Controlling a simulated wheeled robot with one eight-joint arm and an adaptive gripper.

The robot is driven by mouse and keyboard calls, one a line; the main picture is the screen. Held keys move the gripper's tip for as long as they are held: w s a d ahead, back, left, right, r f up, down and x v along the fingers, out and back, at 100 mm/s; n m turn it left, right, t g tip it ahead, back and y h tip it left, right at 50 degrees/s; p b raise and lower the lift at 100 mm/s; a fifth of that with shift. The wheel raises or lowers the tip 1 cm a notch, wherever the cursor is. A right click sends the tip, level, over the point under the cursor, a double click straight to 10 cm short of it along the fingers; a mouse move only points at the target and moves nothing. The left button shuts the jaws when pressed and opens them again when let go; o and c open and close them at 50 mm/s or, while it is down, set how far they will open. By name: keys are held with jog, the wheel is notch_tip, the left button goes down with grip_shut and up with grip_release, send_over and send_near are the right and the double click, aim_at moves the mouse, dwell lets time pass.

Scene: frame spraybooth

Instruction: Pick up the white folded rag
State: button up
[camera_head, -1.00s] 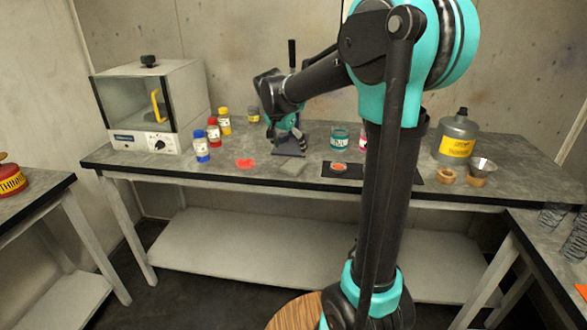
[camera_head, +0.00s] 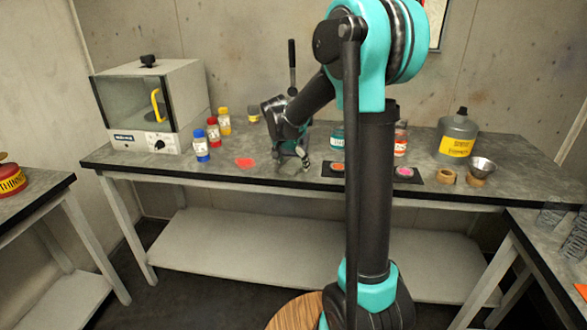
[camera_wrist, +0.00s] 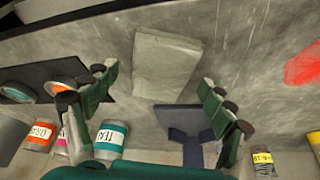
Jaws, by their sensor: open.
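The folded rag (camera_wrist: 166,68) shows in the wrist view as a pale grey-white flat pad on the grey bench top. It lies between and just beyond the two fingertips of my gripper (camera_wrist: 158,78). The fingers are spread apart with nothing between them, one to each side of the rag. In the head view my gripper (camera_head: 291,158) is low over the bench, near its front edge. There the gripper mostly hides the rag. I cannot tell the exact height of the fingertips above it.
A dark blue stand (camera_wrist: 187,122) is close to the right finger. A red patch (camera_head: 245,162) lies left of my gripper. A dark mat (camera_head: 328,171) with small dishes lies to the right. Blue (camera_head: 201,147), red and yellow bottles stand left, near the glass-fronted oven (camera_head: 180,95).

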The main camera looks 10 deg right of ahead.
aim_at(293, 165)
jog(key=shift+f, duration=0.25)
dwell(0.4)
jog(key=c, duration=1.1)
jog(key=shift+r, duration=0.1)
jog(key=shift+c, duration=0.2)
notch_tip(293, 165, up, 20)
jog(key=shift+r, duration=0.2)
